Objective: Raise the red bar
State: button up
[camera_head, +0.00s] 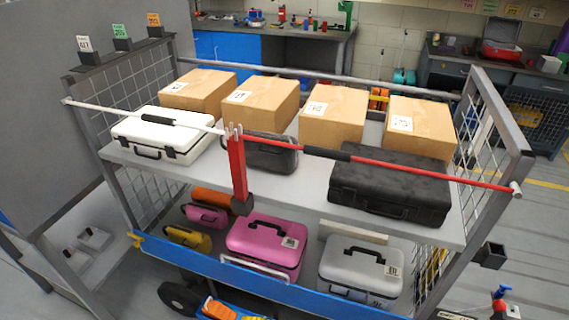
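The red bar (430,171) runs across the front of the cart's upper shelf, on the right half. The bar lies down across the opening, in front of the black cases. My gripper is not seen in this view.
A white bar (90,106) spans the left half. The shelf (300,185) holds cardboard boxes (335,112), a white case (165,138) and black cases (388,192). Below are a pink case (266,245), a silver case (360,268) and a blue front rail (200,265). Floor shows at right.

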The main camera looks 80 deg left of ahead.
aim_at(329, 154)
jog(key=u, duration=2.4)
